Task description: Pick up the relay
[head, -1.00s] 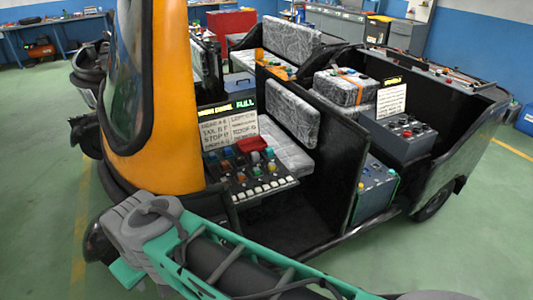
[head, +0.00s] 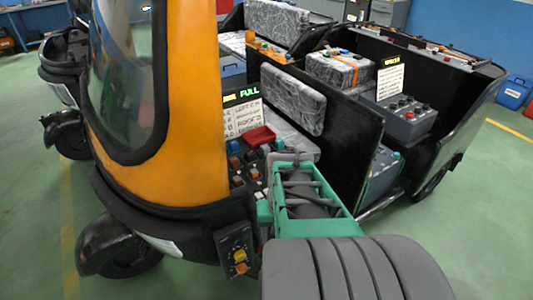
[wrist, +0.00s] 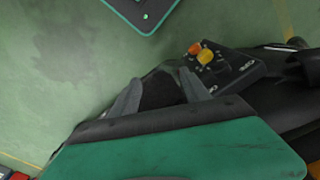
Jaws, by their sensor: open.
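I cannot tell for sure which part is the relay. A small dark box (head: 236,254) with orange and yellow pieces on its face is on the rickshaw's lower front side. In the wrist view, a dark panel (wrist: 238,72) carries an orange piece (wrist: 195,48) and a yellow piece (wrist: 205,56); it looks like the same box. My gripper (wrist: 160,78) is open, with its grey fingers apart and nothing visibly held. The panel lies to the upper right of the fingers, apart from them. In the head view my arm hides the gripper.
The rickshaw has an orange front pillar (head: 195,110), a control panel with a red block (head: 257,136), and a grey control box (head: 405,120) in the rear. A dark teal-edged object (wrist: 142,12) is at the wrist view's top. Green floor (head: 480,230) is clear at right.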

